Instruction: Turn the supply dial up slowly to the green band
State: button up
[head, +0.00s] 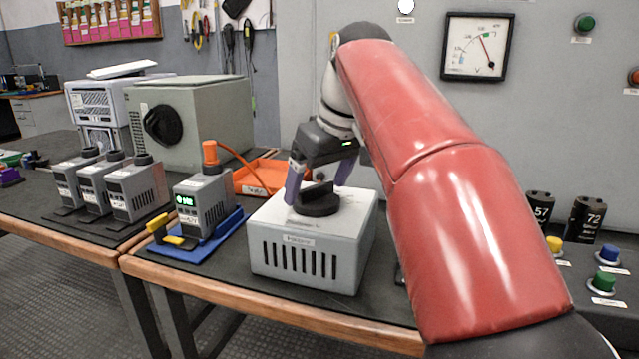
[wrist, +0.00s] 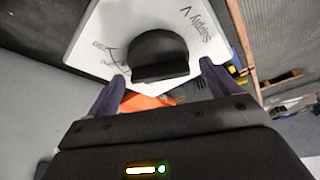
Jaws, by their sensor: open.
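The supply dial (head: 318,205) is a black round knob with a raised bar, on top of a white vented box (head: 305,262). In the wrist view the dial (wrist: 158,52) sits on the white top, which carries the word Supply and printed marks. My gripper (head: 315,190) is open above the dial, pointing down. Its two fingers straddle the dial's bar with a gap on each side in the wrist view (wrist: 163,75); whether either touches is unclear. The wall gauge (head: 478,48) has a red needle pointing up and slightly left, its tip close to the left of a small green band.
An orange tray (head: 262,180) lies behind. Several grey units stand farther left. Coloured buttons (head: 608,255) and black cylinders (head: 587,218) are at right.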

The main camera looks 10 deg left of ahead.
aim_at(327, 207)
jog(key=shift+c, duration=0.2)
jog(key=c, duration=0.9)
jog(key=shift+s+a+m+t+p, duration=0.1)
jog(key=shift+m+t+p, duration=0.3)
jog(key=shift+m, duration=0.8)
jog(key=shift+c, duration=0.2)
jog(key=o, duration=1)
jog(key=p+v, duration=0.2)
jog(key=v, duration=0.6)
jog(key=shift+a, duration=0.15)
